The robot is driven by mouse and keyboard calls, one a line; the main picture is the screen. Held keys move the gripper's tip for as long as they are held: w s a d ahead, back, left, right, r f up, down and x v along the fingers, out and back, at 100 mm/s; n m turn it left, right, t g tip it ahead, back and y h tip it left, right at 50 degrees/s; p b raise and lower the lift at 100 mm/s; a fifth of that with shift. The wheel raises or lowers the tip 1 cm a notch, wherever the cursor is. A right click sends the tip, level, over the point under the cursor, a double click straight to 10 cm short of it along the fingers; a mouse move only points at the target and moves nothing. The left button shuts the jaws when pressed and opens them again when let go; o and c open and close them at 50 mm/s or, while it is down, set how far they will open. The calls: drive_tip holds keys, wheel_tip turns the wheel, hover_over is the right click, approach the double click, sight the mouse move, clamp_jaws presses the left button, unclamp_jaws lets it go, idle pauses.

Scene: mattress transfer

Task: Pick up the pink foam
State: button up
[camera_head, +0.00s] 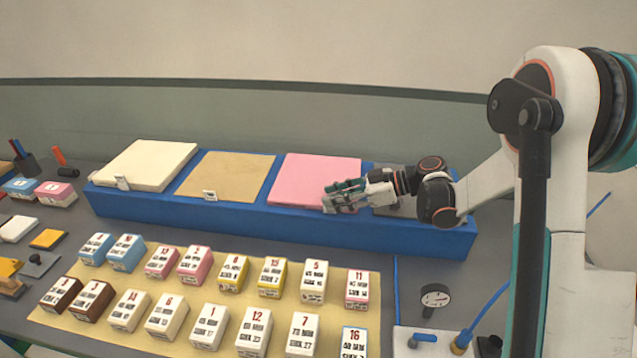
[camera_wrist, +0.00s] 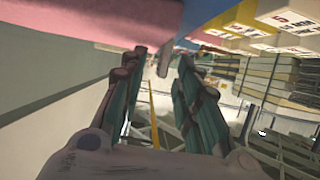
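The pink foam (camera_head: 318,172) is a flat square slab lying on the long blue rack (camera_head: 300,222), between the tan slab and the dark grey slab. My gripper (camera_head: 338,194) is at its front right corner, low over or against the edge; I cannot tell whether it touches. In the wrist view the pink foam (camera_wrist: 75,18) crosses the top left, just past the fingertips. My gripper (camera_wrist: 162,58) shows two teal-padded fingers apart, with a small pale tag-like piece (camera_wrist: 166,62) seen in the gap. No foam shows between the fingers. The gripper hides the foam's front right corner.
A cream slab (camera_head: 148,163) and a tan slab (camera_head: 228,177) lie to the left on the rack. A grey slab (camera_head: 393,208) is partly behind my gripper. Several numbered boxes stand on a yellow mat (camera_head: 180,252) in front. A round gauge (camera_head: 435,297) stands at right.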

drive_tip(key=shift+c, duration=0.2)
clamp_jaws()
drive_tip(key=shift+r, duration=0.1)
